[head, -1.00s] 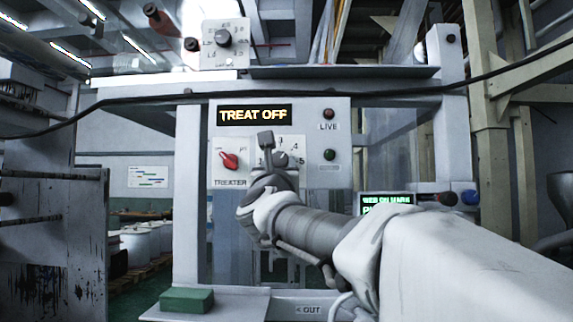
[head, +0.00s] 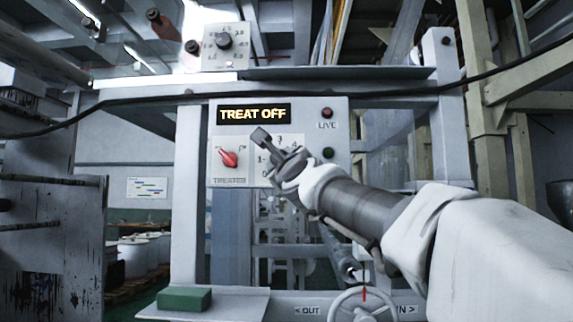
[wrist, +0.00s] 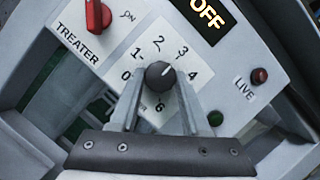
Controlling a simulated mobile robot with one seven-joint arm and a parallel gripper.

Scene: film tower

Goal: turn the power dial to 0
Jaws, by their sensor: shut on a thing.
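The power dial (wrist: 160,76) is a round dark knob on a white plate marked with numbers from 0 to 6. In the wrist view its white pointer line aims up and right, roughly toward the 3. My gripper (wrist: 158,88) has a finger on each side of the dial and is shut on it. In the head view my gripper (head: 287,158) is at the dial plate (head: 264,172) and hides the knob. The display above (head: 254,114) reads TREAT OFF.
The red TREATER switch (head: 229,158) is left of the dial plate; it also shows in the wrist view (wrist: 97,17). Red (head: 327,113) and green (head: 328,153) lamps are to the right. A handwheel (head: 341,303) is below. A green block (head: 185,299) lies on the lower left ledge.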

